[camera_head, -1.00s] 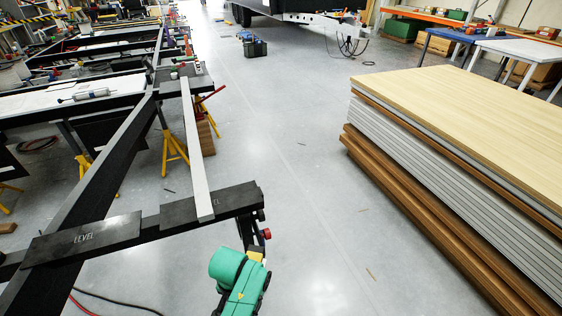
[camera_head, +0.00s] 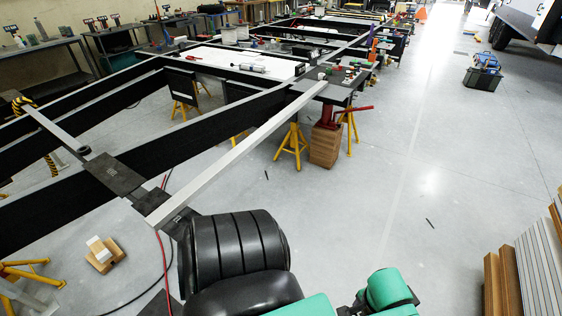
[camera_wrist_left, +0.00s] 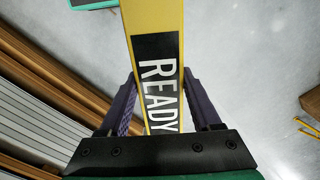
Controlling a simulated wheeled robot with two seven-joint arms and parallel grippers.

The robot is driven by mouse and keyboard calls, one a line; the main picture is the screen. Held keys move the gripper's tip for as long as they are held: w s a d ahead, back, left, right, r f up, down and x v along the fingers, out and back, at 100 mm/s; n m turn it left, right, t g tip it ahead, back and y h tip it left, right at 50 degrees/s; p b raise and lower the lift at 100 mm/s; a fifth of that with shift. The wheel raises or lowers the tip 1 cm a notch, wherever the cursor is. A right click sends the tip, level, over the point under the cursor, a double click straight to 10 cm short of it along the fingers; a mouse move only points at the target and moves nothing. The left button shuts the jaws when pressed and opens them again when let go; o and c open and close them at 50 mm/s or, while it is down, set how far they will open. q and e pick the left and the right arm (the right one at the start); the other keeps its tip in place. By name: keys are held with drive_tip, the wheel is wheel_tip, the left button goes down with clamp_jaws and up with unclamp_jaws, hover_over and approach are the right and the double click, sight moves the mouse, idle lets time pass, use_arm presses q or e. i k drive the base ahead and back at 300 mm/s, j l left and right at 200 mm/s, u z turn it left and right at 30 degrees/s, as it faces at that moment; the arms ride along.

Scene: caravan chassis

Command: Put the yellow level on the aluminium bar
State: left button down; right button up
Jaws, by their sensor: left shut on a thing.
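The yellow level (camera_wrist_left: 155,20) runs down the left wrist view between the two dark fingers of my left gripper (camera_wrist_left: 160,78). It has a black patch with the word READY. My left gripper is shut on it; the level's ends are not both in sight. In the head view a long silver aluminium bar (camera_head: 240,150) runs from a dark plate near my black arm cover to a dark plate further back on the chassis. The level and my left gripper do not show in the head view. My right gripper is in neither current view.
Black chassis beams (camera_head: 70,202) lie left of the bar. A second, shorter silver bar (camera_head: 56,128) lies further left. Yellow stands (camera_head: 292,146) and a wooden block (camera_head: 325,146) stand beneath the frame. Stacked panels (camera_head: 535,265) are at right; the floor between is mostly clear.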

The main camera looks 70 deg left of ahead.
sight(270, 124)
drive_tip(key=i+j+u, duration=0.25)
drive_tip(key=u, duration=0.25)
drive_tip(key=i+j+u, duration=0.1)
drive_tip(key=i+u, duration=0.6)
drive_tip(key=u, duration=0.25)
drive_tip(key=i+l+u, duration=0.1)
drive_tip(key=i+u, duration=0.35)
drive_tip(key=i+l+u, duration=0.2)
drive_tip(key=u, duration=0.3)
drive_tip(key=i+l+u, duration=0.25)
drive_tip(key=l+u, duration=0.25)
drive_tip(key=j, duration=0.1)
